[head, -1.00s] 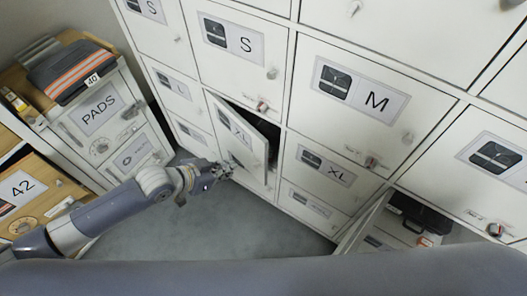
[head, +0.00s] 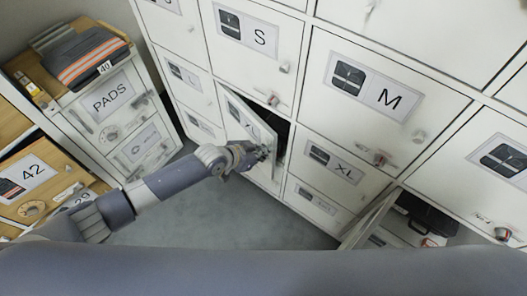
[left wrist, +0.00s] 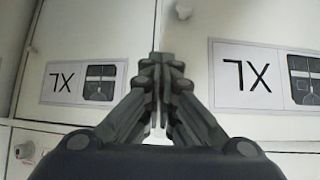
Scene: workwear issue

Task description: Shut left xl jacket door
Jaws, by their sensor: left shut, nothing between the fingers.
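The left XL jacket door (head: 246,120) stands ajar in the head view, with a dark gap along its right edge. My left gripper (head: 262,152) is shut and empty in front of this door, near its free right edge. I cannot tell whether it touches the panel. In the left wrist view the shut fingers (left wrist: 160,60) point at the lockers. The left XL door's label (left wrist: 265,75) appears upside down to their right. Another XL label (left wrist: 84,83), on the neighbouring door, is to their left. My right gripper is not in view.
The right XL door (head: 333,165) is closed beside the open one. A lower door (head: 371,214) at the right stands open, with a dark case (head: 425,215) inside. The PADS cabinet (head: 88,113) stands at the left. Grey floor (head: 200,215) is clear below.

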